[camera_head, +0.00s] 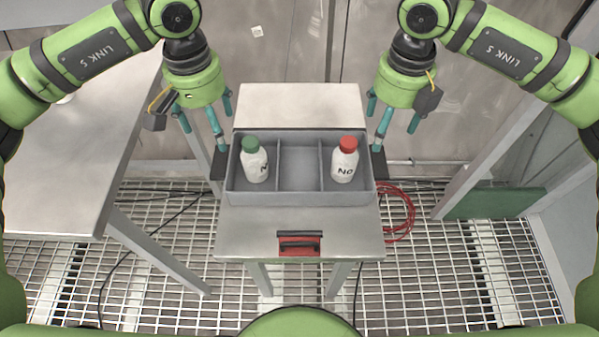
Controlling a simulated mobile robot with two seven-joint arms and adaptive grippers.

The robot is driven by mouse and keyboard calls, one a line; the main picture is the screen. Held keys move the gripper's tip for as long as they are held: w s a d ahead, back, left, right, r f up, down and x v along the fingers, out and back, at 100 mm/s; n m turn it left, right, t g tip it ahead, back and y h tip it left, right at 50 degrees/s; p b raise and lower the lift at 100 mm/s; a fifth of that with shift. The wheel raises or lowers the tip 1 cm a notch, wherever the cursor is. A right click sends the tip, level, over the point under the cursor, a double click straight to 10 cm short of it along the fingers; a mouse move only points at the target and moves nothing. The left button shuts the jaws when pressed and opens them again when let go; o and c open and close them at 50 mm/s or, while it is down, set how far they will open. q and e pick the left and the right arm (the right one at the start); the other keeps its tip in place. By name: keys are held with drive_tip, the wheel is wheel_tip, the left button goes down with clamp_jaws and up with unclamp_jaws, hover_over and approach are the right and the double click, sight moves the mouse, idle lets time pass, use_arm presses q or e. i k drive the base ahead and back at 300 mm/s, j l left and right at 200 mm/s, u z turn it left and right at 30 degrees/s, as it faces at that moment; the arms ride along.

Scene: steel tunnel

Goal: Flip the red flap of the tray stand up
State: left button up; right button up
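The tray stand (236,232) is a pale metal table in the middle of the camera_head view. Its red flap (300,246) sits at the front edge, with dark bars across it; its exact tilt is hard to tell. My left gripper (205,137) hangs just left of the grey tray, its teal fingers spread and pointing down. My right gripper (396,137) hangs just right of the tray in the same pose. Each has one finger close to a dark piece at the tray's side; contact is unclear. Both are well behind the flap and appear empty.
The grey three-part tray (300,198) stands on the stand. It holds a green-capped bottle (256,168) at left and a red-capped bottle (344,167) at right. A metal table (80,150) is at left. A red cable (410,215) lies on the grating at right.

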sight(292, 243)
drive_tip(key=k, duration=1.5)
